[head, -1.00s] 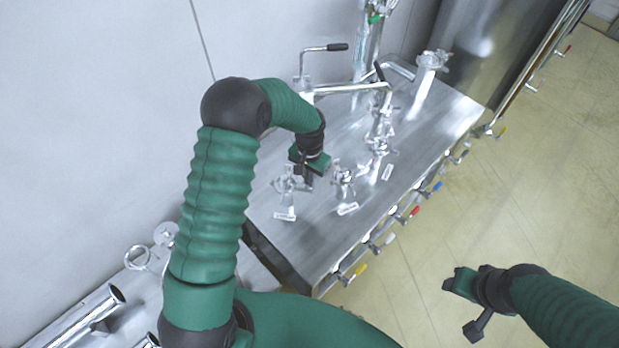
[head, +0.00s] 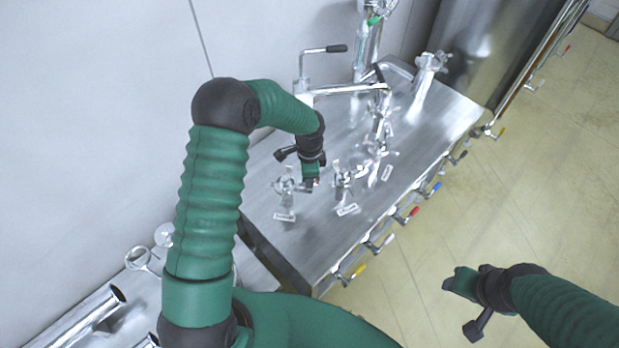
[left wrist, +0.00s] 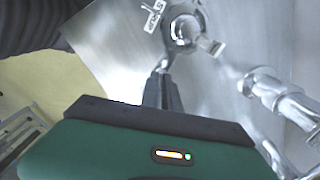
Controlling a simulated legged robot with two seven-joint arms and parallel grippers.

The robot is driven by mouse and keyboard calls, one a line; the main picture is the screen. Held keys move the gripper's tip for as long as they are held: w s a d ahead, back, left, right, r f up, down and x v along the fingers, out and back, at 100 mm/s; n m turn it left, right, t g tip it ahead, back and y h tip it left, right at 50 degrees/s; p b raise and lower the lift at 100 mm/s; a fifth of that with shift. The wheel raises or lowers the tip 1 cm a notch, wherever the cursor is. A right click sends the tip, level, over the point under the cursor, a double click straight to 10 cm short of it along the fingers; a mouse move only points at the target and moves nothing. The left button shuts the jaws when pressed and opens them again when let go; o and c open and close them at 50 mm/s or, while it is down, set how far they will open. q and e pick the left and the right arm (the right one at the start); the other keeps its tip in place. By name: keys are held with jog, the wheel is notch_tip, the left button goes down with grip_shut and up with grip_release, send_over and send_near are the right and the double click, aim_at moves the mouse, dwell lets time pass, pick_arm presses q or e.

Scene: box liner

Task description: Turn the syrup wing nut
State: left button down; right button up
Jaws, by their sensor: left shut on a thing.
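My left gripper (head: 311,183) points down between the left clamp (head: 285,185) and the middle clamp (head: 343,181), close against the right side of the left clamp. In the left wrist view its dark fingertips (left wrist: 163,92) are shut on a small metal wing (left wrist: 163,64) below a round fitting (left wrist: 185,29); it looks like a wing nut. My right gripper (head: 458,309) is open and empty over the floor.
Loose pipes (head: 85,315) lie at lower left. The floor at right is clear.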

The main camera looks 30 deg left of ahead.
pick_arm(q)
jog(key=shift+w+r+m, duration=0.1)
jog(key=shift+m, duration=1.1)
jog(key=c, duration=1.6)
grip_release()
notch_tip(320, 180, up, 16)
jog(key=b, duration=0.3)
jog(key=shift+w+r, duration=0.1)
jog(key=shift+r, duration=0.15)
jog(key=shift+a, duration=0.1)
